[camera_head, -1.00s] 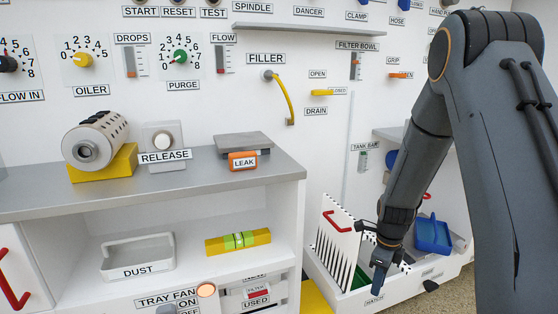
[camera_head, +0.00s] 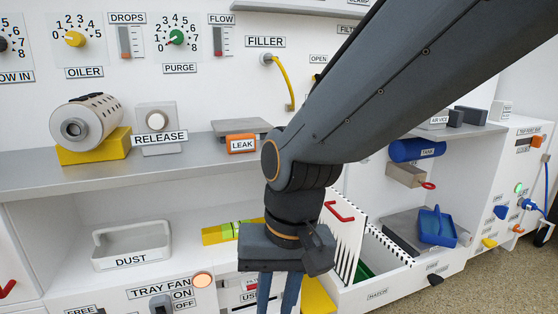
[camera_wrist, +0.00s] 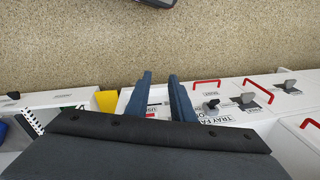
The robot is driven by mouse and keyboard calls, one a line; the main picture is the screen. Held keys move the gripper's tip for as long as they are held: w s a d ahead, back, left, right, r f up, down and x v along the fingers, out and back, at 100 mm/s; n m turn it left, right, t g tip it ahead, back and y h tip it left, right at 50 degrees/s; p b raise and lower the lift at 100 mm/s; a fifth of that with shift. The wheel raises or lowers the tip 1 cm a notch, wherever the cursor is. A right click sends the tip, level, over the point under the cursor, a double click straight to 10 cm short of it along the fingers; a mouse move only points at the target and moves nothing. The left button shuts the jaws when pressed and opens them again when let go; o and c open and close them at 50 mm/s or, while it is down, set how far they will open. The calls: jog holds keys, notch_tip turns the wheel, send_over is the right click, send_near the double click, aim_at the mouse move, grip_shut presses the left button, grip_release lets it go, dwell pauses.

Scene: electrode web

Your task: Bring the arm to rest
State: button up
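My arm (camera_head: 400,85) reaches in from the upper right of the head view and bends down at a joint in the middle. My gripper (camera_head: 277,300) hangs from it, pointing down, in front of the lower shelf and the tray fan panel. In the wrist view my gripper (camera_wrist: 160,76) shows two blue-grey fingers with a clear gap between them, open and empty. The fingers appear over the cabinet's front, with the speckled floor (camera_wrist: 150,40) beyond. My arm hides part of the wall panel and part of the green and yellow level (camera_head: 225,232).
The grey counter (camera_head: 190,175) carries the release button (camera_head: 156,121) and a metal cylinder on a yellow block (camera_head: 92,132). A dust tray (camera_head: 132,245) sits on the shelf. The open hatch drawer (camera_head: 375,288) and a blue scoop (camera_head: 437,226) lie to the right of my gripper.

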jog(key=s+r+n, duration=0.1)
jog(key=s+n, duration=0.4)
jog(key=s, duration=0.2)
jog(key=d+r+m+p, duration=0.2)
jog(key=d+r+p, duration=0.4)
jog(key=r+p, duration=0.3)
jog(key=d+r+m+h+p, duration=0.1)
jog(key=d+r+p, duration=0.6)
jog(key=p, duration=0.9)
jog(key=d+r+m+p, duration=0.3)
jog(key=d+r+p, duration=0.4)
jog(key=r+p, duration=0.5)
jog(key=shift+w+r+m+h, duration=0.2)
jog(key=shift+m+h, duration=0.1)
jog(key=shift+m, duration=0.1)
jog(key=shift+c, duration=0.5)
